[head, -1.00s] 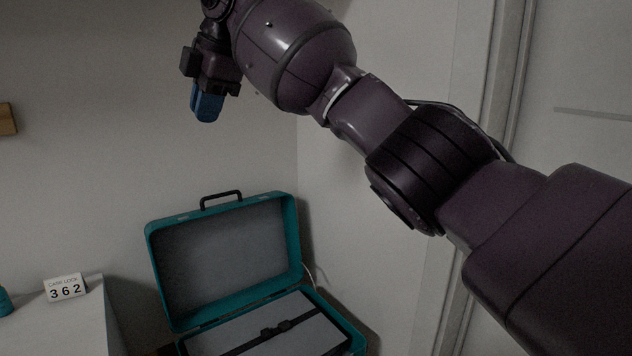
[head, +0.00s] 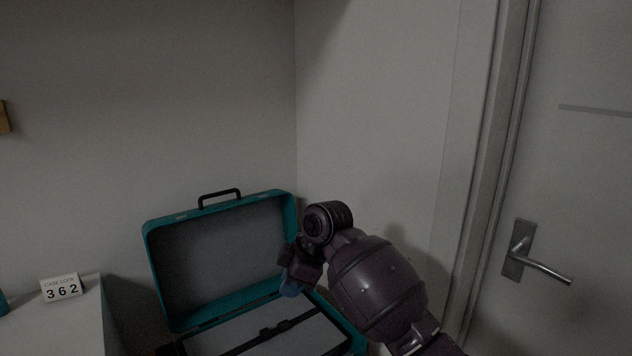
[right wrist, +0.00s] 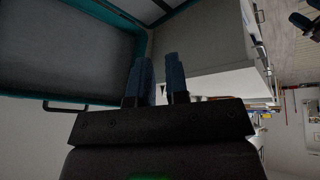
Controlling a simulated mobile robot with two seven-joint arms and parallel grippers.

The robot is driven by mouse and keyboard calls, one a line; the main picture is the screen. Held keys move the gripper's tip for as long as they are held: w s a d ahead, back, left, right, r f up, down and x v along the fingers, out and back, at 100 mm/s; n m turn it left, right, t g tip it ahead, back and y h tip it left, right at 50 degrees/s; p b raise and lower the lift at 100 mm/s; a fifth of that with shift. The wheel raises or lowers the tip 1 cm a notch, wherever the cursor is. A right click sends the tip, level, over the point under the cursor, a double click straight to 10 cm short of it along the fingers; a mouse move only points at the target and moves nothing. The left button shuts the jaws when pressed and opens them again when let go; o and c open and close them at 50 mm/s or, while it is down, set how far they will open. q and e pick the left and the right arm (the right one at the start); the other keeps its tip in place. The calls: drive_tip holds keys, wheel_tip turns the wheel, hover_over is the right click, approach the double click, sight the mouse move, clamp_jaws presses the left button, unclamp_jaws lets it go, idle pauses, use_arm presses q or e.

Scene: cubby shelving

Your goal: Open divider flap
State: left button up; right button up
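An open teal case (head: 219,195) stands in the corner with its grey-lined lid raised. Inside its base lies a grey divider flap (head: 310,338), flat, with a black strap and buckle (head: 275,330) across it. My right gripper (head: 290,290) is above the right side of the case, near the lid's lower right edge, fingers pointing down. In the right wrist view its two blue fingers (right wrist: 160,62) are apart with nothing between them. The lid (right wrist: 65,50) fills the left of that view. The front of the base is cut off in the head view.
A white stand with a "CASE LOCK 362" card (head: 61,289) is left of the case. A wall is close behind and right of the case. A door with a metal handle (head: 535,263) is at the far right. Air above the case is free.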

drive_tip(key=s+d+f+m+h, duration=0.1)
drive_tip(key=s+d+f+m, duration=0.8)
drive_tip(key=s+d+f, duration=1)
drive_tip(key=s+d+f+m+h, duration=0.1)
drive_tip(key=s+d+m+h, duration=0.35)
drive_tip(key=s, duration=0.95)
drive_tip(key=s+d+m+h, duration=0.1)
drive_tip(key=s+d+m, duration=0.4)
drive_tip(key=s+d, duration=0.6)
use_arm(q)
wheel_tip(320, 180, down, 8)
drive_tip(key=g+b, duration=0.1)
drive_tip(key=b, duration=0.9)
use_arm(e)
drive_tip(key=w+a+f+n+t+y, duration=0.1)
drive_tip(key=w+f+t, duration=0.25)
drive_tip(key=f, duration=0.45)
drive_tip(key=w+a+f+n+t+y, duration=0.1)
drive_tip(key=w+a+f+t, duration=0.2)
drive_tip(key=f, duration=0.4)
use_arm(q)
wheel_tip(320, 180, up, 10)
drive_tip(key=t+p, duration=0.1)
drive_tip(key=p, duration=1.1)
use_arm(e)
wheel_tip(320, 180, up, 10)
drive_tip(key=w+d+t, duration=0.1)
drive_tip(key=t, duration=0.2)
drive_tip(key=shift+d+m, duration=0.25)
drive_tip(key=shift+m, duration=0.1)
